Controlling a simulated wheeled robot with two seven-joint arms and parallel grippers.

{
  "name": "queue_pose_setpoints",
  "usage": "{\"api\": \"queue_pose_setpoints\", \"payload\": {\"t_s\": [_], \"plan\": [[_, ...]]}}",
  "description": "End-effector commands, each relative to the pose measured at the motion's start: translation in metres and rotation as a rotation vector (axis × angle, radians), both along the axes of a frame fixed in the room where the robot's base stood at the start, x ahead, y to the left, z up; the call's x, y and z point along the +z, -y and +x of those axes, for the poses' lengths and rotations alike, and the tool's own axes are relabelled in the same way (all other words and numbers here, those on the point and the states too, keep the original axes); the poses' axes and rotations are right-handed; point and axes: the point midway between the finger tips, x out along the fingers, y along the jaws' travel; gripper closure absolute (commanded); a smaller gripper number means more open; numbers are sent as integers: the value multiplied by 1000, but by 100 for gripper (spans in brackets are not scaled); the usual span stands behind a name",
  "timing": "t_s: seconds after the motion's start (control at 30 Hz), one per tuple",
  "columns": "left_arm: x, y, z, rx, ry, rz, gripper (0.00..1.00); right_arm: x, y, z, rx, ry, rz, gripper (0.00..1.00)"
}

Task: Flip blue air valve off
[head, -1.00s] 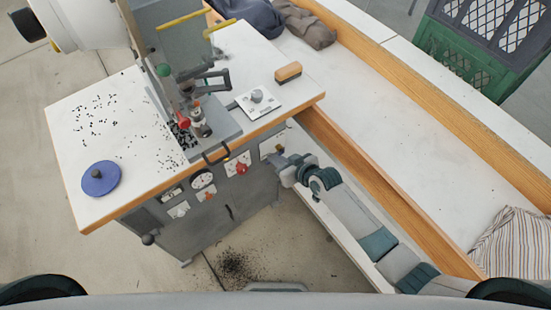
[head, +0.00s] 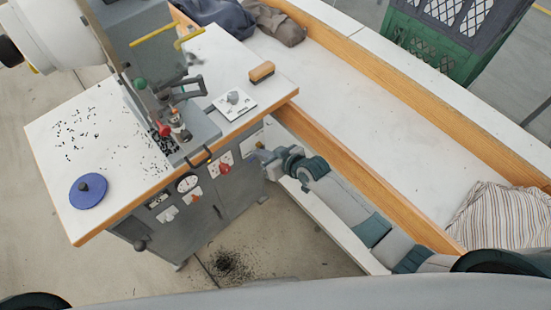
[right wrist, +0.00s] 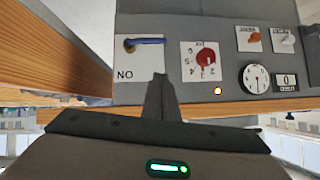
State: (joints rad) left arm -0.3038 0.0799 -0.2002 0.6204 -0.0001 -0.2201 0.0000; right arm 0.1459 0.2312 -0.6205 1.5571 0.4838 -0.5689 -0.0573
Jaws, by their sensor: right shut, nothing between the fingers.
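The blue air valve (right wrist: 146,42) is a blue lever on a white plate (right wrist: 126,58) at the end of the grey front panel. In the right wrist view the lever lies nearly level across the plate, and the lettering below it appears upside down. My right gripper (right wrist: 158,78) is shut and empty, its fingertips just below and right of the lever in that view. I cannot tell whether they touch the plate. In the head view the right gripper (head: 262,158) is at the panel's right end, largely covering the valve. My left gripper is not in view.
A red knob (right wrist: 206,60), a gauge (right wrist: 256,78) and small switches share the panel. The wooden bench edge (head: 190,170) overhangs it. A blue round knobbed disc (head: 84,191) and the press stand on top. A long wood-edged table (head: 340,110) lies to the right.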

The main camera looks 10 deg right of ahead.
Motion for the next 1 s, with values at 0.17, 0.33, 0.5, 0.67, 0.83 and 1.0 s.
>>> {"api": "queue_pose_setpoints", "payload": {"t_s": [0.17, 0.33, 0.5, 0.67, 0.83, 1.0], "plan": [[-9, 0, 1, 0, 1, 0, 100, 12, 13, -18, 0, 3, 1, 100], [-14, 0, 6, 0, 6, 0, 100, 26, 25, -35, 0, 2, 1, 100], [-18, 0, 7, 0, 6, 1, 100, 38, 35, -47, 0, 4, 0, 100], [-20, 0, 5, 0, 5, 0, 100, 43, 40, -54, 0, 1, -1, 100], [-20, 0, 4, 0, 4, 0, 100, 45, 41, -55, 0, 1, 0, 100], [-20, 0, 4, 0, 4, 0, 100, 45, 41, -55, 0, 2, -1, 100]]}}
